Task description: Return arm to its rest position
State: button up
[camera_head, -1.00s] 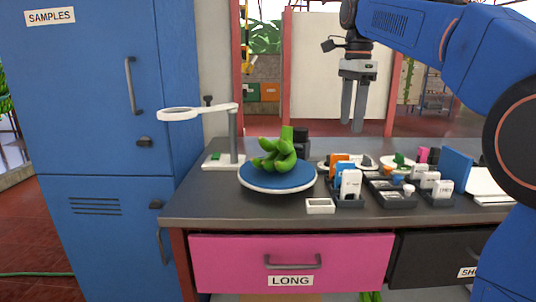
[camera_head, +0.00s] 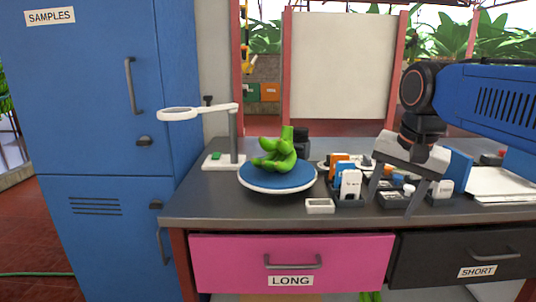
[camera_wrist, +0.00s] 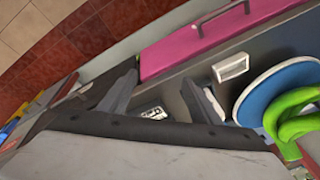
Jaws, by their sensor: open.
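My gripper (camera_head: 395,192) is at the right in the head view, pointing down in front of the trays on the bench. Its two fingers are spread apart with nothing held between them. In the wrist view the fingers (camera_wrist: 160,95) also stand wide apart, with a dark tray and a labelled card visible between them. My blue arm comes in from the right edge of the head view. The gripper hides part of the trays behind it.
A green bunch (camera_head: 277,155) lies on a blue round plate (camera_head: 277,178) on the bench (camera_head: 225,206). A magnifier stand (camera_head: 233,135) is left of it. A pink drawer (camera_head: 240,262) and black drawer (camera_head: 430,255) are shut below. A blue cabinet (camera_head: 90,120) stands left.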

jog(key=s+d+f+n+t, duration=0.1)
jog(key=s+f+n, duration=0.2)
jog(key=s+f, duration=0.4)
jog(key=s+d+f+n+t, duration=0.1)
jog(key=s+f+n, duration=0.3)
jog(key=f, duration=0.7)
jog(key=s, duration=0.2)
jog(key=shift+s+f, duration=0.2)
jog(key=shift+s, duration=0.15)
